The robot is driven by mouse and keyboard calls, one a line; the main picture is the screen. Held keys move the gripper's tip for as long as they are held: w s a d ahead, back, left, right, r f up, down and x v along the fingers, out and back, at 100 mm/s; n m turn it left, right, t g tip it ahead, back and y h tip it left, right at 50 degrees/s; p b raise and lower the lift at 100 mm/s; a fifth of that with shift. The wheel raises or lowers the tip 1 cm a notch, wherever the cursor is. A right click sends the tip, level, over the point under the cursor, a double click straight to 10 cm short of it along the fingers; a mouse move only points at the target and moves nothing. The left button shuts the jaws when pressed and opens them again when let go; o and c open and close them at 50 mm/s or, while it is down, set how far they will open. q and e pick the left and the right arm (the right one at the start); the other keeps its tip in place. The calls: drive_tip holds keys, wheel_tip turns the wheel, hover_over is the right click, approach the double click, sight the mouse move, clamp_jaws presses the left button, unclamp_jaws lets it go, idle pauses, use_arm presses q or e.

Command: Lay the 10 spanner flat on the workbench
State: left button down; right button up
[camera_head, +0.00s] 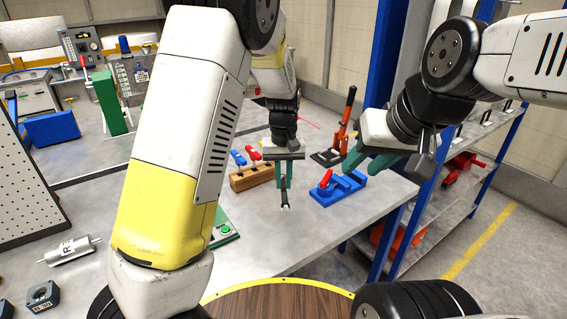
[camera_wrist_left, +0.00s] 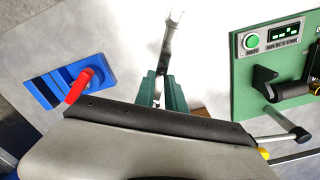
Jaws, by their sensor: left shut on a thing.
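The spanner (camera_head: 285,197) is a small grey metal tool with a forked open end. My left gripper (camera_head: 283,176) is shut on it and points down, with the spanner's open end hanging below the fingertips over the workbench (camera_head: 290,240). In the left wrist view the spanner (camera_wrist_left: 168,45) sticks out from between the green fingers (camera_wrist_left: 160,90), its fork away from the gripper. Its gripped end is hidden. I cannot tell its exact height above the bench. My right gripper (camera_head: 370,162) is open and empty, over the bench's right side.
A wooden block (camera_head: 252,178) with red and blue handled tools stands left of the left gripper. A blue fixture with a red handle (camera_head: 338,189) lies to the right. A green panel (camera_wrist_left: 270,65) is close by. An orange lever tool (camera_head: 340,130) stands behind.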

use_arm(q)
drive_tip(key=shift+f, duration=4.25)
drive_tip(key=c, duration=1.3)
unclamp_jaws()
wheel_tip(320, 180, up, 8)
drive_tip(key=shift+f, duration=0.1)
